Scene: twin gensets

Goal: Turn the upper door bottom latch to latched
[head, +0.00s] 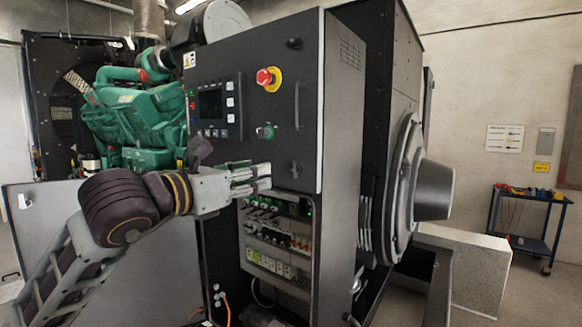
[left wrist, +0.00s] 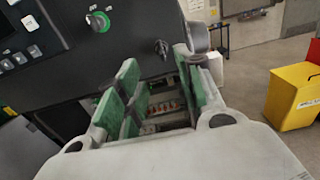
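The upper door (head: 254,80) of the dark cabinet appears closed and carries a screen, a red emergency stop and a green knob. Its bottom latch (head: 296,168) is a small dark knob near the lower right of the door. The latch also shows in the left wrist view (left wrist: 162,47), just beyond the fingertips; which way it is turned I cannot tell. My left gripper (head: 268,178) is open and empty, its fingers pointing right toward the latch, a short gap away. In the left wrist view its green pads (left wrist: 157,75) stand apart. My right gripper is not in view.
Below the door, an open compartment holds breakers and terminals (head: 278,240). The green knob (head: 265,132) sits above my left gripper. A grey panel (head: 150,270) stands left of the cabinet. A tool cart (head: 530,225) is at far right. A yellow bin (left wrist: 293,95) shows in the left wrist view.

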